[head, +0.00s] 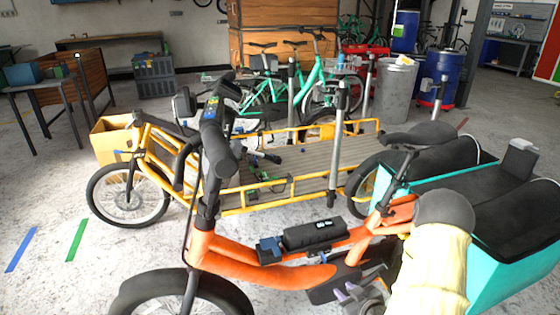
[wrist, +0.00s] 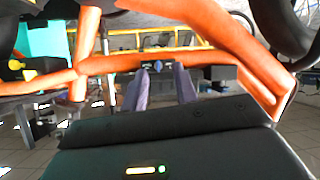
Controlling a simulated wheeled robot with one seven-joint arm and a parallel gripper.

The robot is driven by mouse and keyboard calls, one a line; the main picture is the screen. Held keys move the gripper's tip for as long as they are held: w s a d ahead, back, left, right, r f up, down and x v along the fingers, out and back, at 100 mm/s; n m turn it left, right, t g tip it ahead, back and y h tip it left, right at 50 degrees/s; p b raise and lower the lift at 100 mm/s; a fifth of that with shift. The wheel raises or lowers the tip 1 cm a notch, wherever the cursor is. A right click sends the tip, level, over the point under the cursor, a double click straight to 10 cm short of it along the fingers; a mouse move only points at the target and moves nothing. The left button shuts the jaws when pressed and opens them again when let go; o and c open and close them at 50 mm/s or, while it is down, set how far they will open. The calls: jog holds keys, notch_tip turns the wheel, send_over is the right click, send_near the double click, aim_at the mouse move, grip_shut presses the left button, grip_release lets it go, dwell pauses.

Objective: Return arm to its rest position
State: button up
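My arm (head: 430,270), cream with a black rounded joint, reaches in from the lower right of the head view. My gripper (head: 347,292) is low beside the orange cargo bike (head: 260,258), close to its lower frame. In the wrist view the two purple fingers of my gripper (wrist: 162,88) stand apart with nothing visible held between them. The orange frame tubes (wrist: 155,62) cross just beyond and above the fingers. Whether a finger touches the frame I cannot tell.
A black battery pack (head: 314,234) sits on the orange frame. A teal cargo box (head: 510,240) stands close at right. A yellow cargo bike (head: 255,195) stands behind, with a green bike (head: 275,95) farther back. Open floor (head: 50,205) lies at left.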

jog(key=s+a+r+m+g+h, duration=0.25)
jog(key=s+r+g, duration=0.25)
jog(key=s+r, duration=0.35)
jog(key=s+a+r+m+g+h, duration=0.2)
jog(key=s+r+m+g, duration=0.2)
jog(key=s+r, duration=0.45)
jog(key=w+p+v, duration=0.2)
jog(key=p+v, duration=0.9)
jog(key=w+r+p+v, duration=0.1)
jog(key=w+p+v, duration=0.2)
jog(key=p+v, duration=0.8)
jog(key=w+r+p+v, duration=0.1)
jog(key=w+p+v, duration=0.2)
jog(key=p+v, duration=0.8)
jog(key=shift+p, duration=0.55)
jog(key=shift+n, duration=0.25)
